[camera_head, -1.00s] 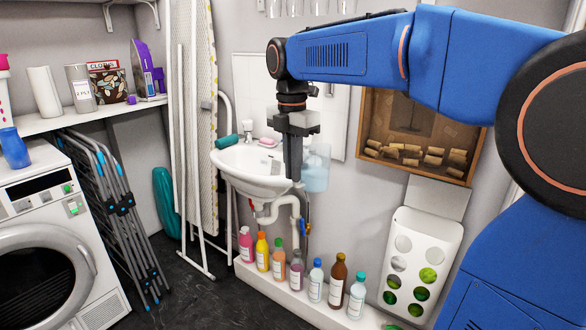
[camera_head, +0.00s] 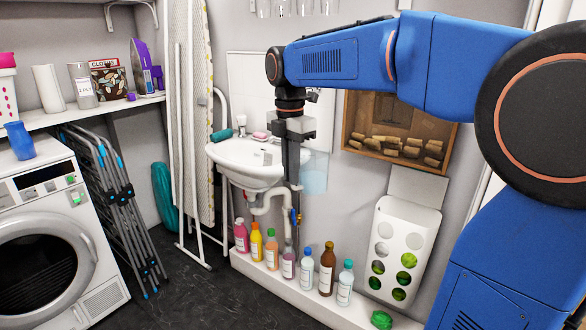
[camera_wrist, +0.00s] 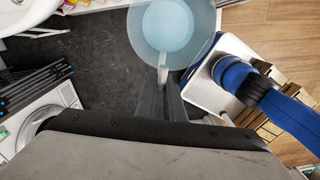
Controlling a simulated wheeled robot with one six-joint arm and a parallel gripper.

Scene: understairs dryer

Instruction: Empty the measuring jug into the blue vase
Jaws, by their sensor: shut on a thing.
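The measuring jug (camera_head: 314,172) is a clear, pale blue cup, upright in front of the wall right of the sink. My gripper (camera_head: 294,180) points down and is shut on the jug's handle. The wrist view shows the jug (camera_wrist: 170,30) from above, with bluish contents inside, and its handle between the fingers of my gripper (camera_wrist: 162,95). The blue vase (camera_head: 20,141) stands upright on top of the white dryer (camera_head: 45,235) at the far left, well apart from the jug. The vase does not show in the wrist view.
A white sink (camera_head: 240,160) is beside the jug. Several bottles (camera_head: 288,262) stand on a low ledge below. A folded drying rack (camera_head: 115,205) leans beside the dryer. A shelf (camera_head: 85,111) is above the dryer. Dark floor (camera_head: 190,300) lies clear between dryer and ledge.

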